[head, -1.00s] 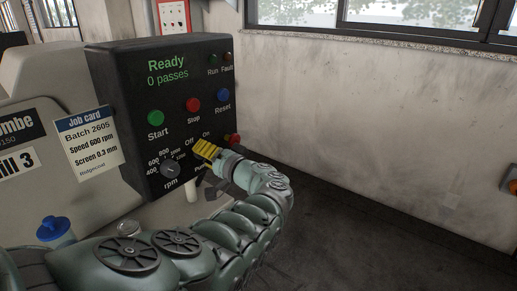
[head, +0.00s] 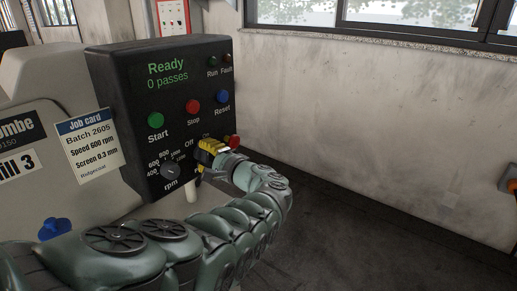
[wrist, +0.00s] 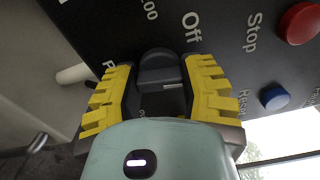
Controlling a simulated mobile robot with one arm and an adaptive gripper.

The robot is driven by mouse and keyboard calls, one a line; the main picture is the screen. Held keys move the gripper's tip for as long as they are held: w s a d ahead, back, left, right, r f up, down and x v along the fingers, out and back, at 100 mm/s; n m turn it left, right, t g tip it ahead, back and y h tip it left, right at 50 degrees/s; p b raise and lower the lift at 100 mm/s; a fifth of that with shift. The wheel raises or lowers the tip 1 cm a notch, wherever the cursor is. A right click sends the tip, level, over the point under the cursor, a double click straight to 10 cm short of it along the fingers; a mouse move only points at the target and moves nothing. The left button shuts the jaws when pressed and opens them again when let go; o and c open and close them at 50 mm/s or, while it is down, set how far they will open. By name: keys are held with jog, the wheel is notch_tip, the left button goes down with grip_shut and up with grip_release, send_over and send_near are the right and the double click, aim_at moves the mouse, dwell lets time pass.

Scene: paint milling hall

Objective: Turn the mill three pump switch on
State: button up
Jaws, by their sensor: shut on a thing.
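The pump switch, a dark knob (wrist: 158,66) with a short pale mark, sits on the black panel of mill three. In the wrist view it lies between the two yellow fingers of my gripper (wrist: 160,92), which is shut on it. The "Off" label shows beside the knob; the "On" label is mostly hidden. In the head view my gripper (head: 211,150) is at the lower right of the control panel (head: 135,95) and hides the knob. I cannot tell which label the mark points to. The display (head: 167,74) reads "Ready, 0 passes".
Close by are the rpm dial (head: 170,171), the red Stop button (head: 193,107), the blue Reset button (head: 222,97), the green Start button (head: 156,121) and a red button (head: 233,141). A job card (head: 90,145) is at the left. Floor to the right is clear.

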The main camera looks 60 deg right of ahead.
jog(key=shift+w+a+m+p, duration=0.1)
jog(key=shift+m+p, duration=0.35)
jog(key=shift+m, duration=1.35)
jog(key=o, duration=1.2)
jog(key=shift+s, duration=0.2)
jog(key=shift+s+m, duration=0.3)
jog(key=shift+s, duration=0.55)
jog(key=s, duration=1)
jog(key=shift+a, duration=0.4)
jog(key=shift+s+r, duration=0.1)
